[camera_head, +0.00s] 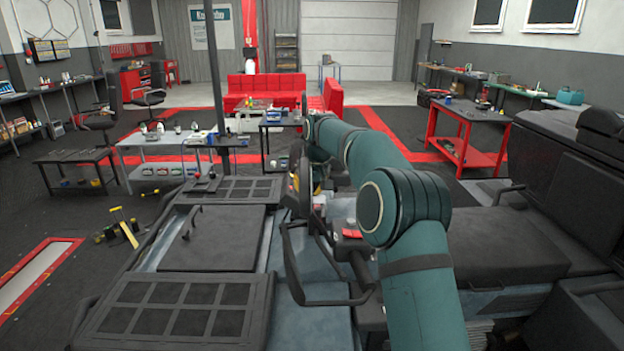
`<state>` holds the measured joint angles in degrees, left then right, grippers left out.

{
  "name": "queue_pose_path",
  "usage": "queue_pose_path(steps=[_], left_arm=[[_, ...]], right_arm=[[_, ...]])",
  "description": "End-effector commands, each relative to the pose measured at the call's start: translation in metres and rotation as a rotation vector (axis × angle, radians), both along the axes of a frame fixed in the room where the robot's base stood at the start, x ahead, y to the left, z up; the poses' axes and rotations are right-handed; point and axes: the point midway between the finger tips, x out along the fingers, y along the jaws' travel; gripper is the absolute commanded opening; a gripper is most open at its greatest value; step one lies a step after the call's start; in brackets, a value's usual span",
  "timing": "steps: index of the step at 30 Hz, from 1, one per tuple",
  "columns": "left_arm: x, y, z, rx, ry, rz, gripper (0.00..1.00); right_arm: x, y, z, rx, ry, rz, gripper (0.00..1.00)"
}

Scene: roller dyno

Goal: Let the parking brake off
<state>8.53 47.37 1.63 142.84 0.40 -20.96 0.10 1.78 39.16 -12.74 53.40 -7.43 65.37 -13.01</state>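My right arm, teal, comes in from the bottom right and reaches forward over the open vehicle (215,240). Its far end bends down beside the dark steering wheel (304,180). The fingers of my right gripper cannot be made out among the dark parts there, so I cannot tell whether they touch anything. A small red part (350,233) shows just left of my arm's elbow, between dark bars. I cannot tell whether it belongs to the parking brake, and no brake lever is clearly visible. My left gripper is out of view.
A dark seat (490,245) lies right of my arm. A black tubular frame (320,300) stands close in front. Ahead are a grey table (165,140), a red sofa (265,88) and a red workbench (468,115).

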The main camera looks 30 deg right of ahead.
Motion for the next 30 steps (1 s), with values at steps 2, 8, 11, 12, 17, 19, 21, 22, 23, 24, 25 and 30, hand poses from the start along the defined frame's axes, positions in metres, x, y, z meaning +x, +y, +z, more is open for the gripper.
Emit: queue_pose_path(steps=[2, 8, 11, 12, 17, 19, 21, 22, 23, 24, 25, 30], left_arm=[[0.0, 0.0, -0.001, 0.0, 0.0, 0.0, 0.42], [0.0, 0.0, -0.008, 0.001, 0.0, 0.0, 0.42], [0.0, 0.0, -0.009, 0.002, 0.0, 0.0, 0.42], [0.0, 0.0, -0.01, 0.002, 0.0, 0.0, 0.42], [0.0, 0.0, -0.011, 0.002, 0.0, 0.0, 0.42], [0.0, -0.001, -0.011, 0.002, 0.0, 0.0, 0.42], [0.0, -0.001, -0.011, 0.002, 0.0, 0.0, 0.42], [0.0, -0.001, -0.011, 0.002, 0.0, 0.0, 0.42], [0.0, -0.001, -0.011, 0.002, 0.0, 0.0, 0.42], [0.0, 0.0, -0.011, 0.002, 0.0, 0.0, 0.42], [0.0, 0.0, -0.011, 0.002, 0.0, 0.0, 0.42], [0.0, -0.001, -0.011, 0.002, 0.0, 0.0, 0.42]], right_arm=[[0.005, 0.0, -0.017, 0.0, 0.003, 0.0, 0.0], [-0.014, -0.001, -0.017, 0.0, -0.002, -0.001, 0.0], [-0.023, -0.001, -0.017, 0.0, -0.001, -0.001, 0.0], [-0.026, -0.001, -0.017, 0.0, -0.001, -0.001, 0.0], [-0.033, -0.001, -0.018, 0.001, -0.001, -0.002, 0.0], [-0.034, -0.001, -0.017, 0.001, -0.001, -0.002, 0.0], [-0.034, -0.001, -0.017, 0.0, -0.001, -0.001, 0.0], [-0.034, -0.001, -0.017, 0.0, -0.001, -0.001, 0.0], [-0.034, -0.001, -0.017, 0.0, -0.001, -0.001, 0.0], [-0.034, -0.001, -0.017, 0.0, -0.001, -0.001, 0.0], [-0.034, -0.001, -0.017, 0.0, -0.001, -0.001, 0.0], [-0.034, -0.001, -0.017, 0.0, -0.001, 0.002, 0.0]])
